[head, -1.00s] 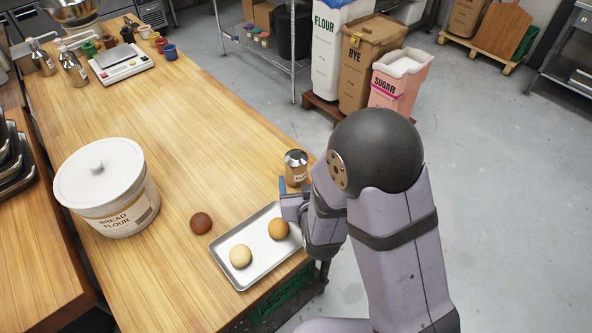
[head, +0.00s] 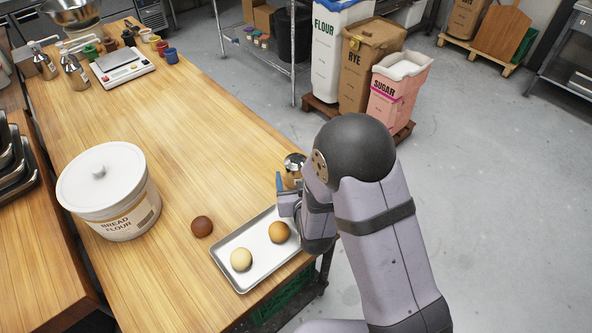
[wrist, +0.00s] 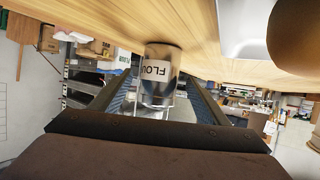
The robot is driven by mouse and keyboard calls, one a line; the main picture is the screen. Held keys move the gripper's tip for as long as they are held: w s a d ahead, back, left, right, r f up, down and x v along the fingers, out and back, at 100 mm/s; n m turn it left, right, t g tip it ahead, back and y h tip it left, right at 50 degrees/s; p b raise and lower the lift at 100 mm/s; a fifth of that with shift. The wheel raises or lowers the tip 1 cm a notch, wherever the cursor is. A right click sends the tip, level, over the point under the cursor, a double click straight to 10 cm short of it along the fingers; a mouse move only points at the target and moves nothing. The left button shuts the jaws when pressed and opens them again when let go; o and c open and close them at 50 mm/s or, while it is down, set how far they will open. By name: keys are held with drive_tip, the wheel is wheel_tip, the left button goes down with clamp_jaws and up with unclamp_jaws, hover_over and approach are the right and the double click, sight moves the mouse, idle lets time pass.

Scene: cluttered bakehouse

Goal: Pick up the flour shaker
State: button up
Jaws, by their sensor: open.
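The flour shaker (head: 294,164) is a metal cylinder with a shiny lid, standing near the right edge of the wooden bench. Its lower part is hidden behind my arm in the head view. My gripper (head: 284,184) is open, with one blue-padded finger showing. In the wrist view my gripper (wrist: 157,88) has a finger on each side of the shaker; I cannot tell whether either touches it.
A metal tray (head: 239,282) with two buns lies just in front of my gripper. A dark brown bun (head: 201,227) sits beside it. A white bread flour tub (head: 108,190) stands at the left. The bench middle is clear behind the shaker.

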drive_tip(key=shift+p+x, duration=0.65)
drive_tip(key=shift+x, duration=1.35)
drive_tip(key=shift+r, duration=0.1)
drive_tip(key=c, duration=1.3)
